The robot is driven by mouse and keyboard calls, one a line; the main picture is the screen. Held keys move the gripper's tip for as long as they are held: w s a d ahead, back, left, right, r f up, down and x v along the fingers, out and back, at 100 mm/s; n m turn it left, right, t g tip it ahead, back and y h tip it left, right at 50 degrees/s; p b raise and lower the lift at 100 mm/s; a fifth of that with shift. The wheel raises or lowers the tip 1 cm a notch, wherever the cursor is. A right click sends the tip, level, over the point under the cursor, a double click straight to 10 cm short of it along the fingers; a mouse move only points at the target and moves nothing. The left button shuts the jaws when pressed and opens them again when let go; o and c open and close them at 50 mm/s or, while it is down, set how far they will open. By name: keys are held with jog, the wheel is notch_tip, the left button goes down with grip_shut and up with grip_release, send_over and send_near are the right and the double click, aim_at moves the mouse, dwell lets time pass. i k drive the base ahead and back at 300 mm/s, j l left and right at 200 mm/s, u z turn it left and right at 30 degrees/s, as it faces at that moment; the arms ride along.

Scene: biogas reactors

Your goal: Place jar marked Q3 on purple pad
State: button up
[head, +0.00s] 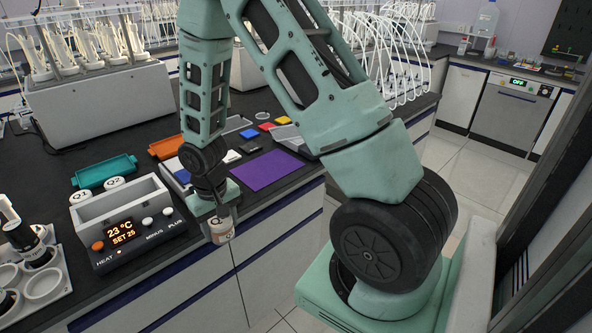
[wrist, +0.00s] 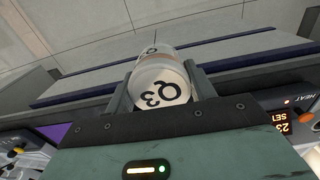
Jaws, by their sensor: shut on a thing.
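The jar marked Q3 (wrist: 160,88) is held between the jaws of my gripper (wrist: 158,80), with its marked lid facing the wrist camera. In the head view my gripper (head: 217,219) is shut on the jar (head: 222,233), in front of the bench's front edge, right of the heater. The purple pad (head: 268,171) lies flat and bare on the dark bench top, to the right of and behind my gripper. A sliver of purple also shows at the left in the wrist view.
A heater (head: 130,227) reading 23 °C, set 25, stands left of my gripper, with lids marked Q1 and Q2 behind it. A teal tray (head: 104,171), an orange tray (head: 166,147) and small coloured pads lie farther back. A white rack (head: 43,286) is at far left.

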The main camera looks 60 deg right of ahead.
aim_at(268, 168)
jog(key=l+z, duration=0.2)
jog(key=k+l+z, duration=0.1)
jog(key=l+z, duration=0.15)
jog(key=i+l, duration=0.1)
jog(key=i, duration=0.8)
